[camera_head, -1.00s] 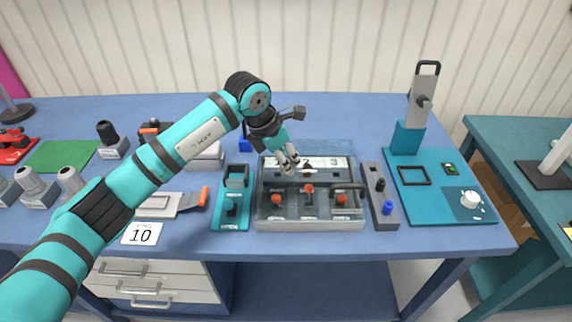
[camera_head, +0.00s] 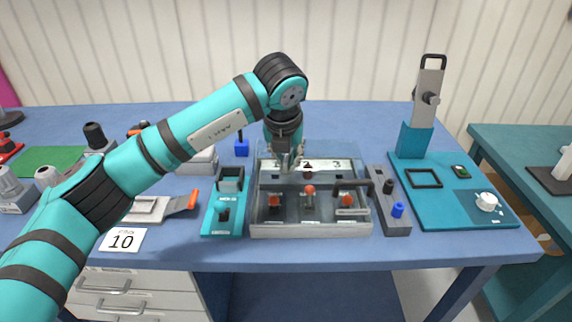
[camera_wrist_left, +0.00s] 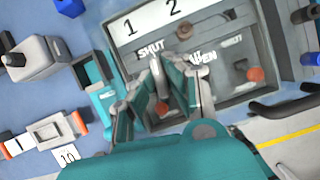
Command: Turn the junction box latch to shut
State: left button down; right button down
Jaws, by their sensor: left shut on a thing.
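The grey junction box (camera_head: 258,224) stands on the blue table, with numbers 1 to 3 along its back strip and red-knobbed levers in its front. My left gripper (camera_head: 287,163) points down over the box's back left part. In the left wrist view its fingers (camera_wrist_left: 172,82) are close together beside the printed words SHUT and OPEN. They are shut on the small pale latch (camera_wrist_left: 160,80), which they largely hide. Its exact angle cannot be told. A red knob (camera_wrist_left: 163,108) shows between the fingers. My right gripper is not in view.
A teal block tray (camera_head: 212,222) stands close on the box's left, and a grey strip with a blue knob (camera_head: 397,210) close on its right. A dark bar (camera_head: 352,184) sticks out over the box's right side. A teal board (camera_head: 440,215) lies farther right.

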pick_arm(q)
jog(key=shift+s+f+n+y+b, duration=0.15)
jog(key=shift+f+n+y+b, duration=0.25)
jog(key=shift+n, duration=0.3)
jog(key=c, duration=1.4)
grip_release()
jog(key=shift+r, duration=0.1)
jog(key=shift+o, duration=0.2)
jog(key=shift+r, duration=0.1)
jog(key=shift+r, duration=0.5)
jog(key=v, duration=1.1)
jog(key=shift+f, duration=0.1)
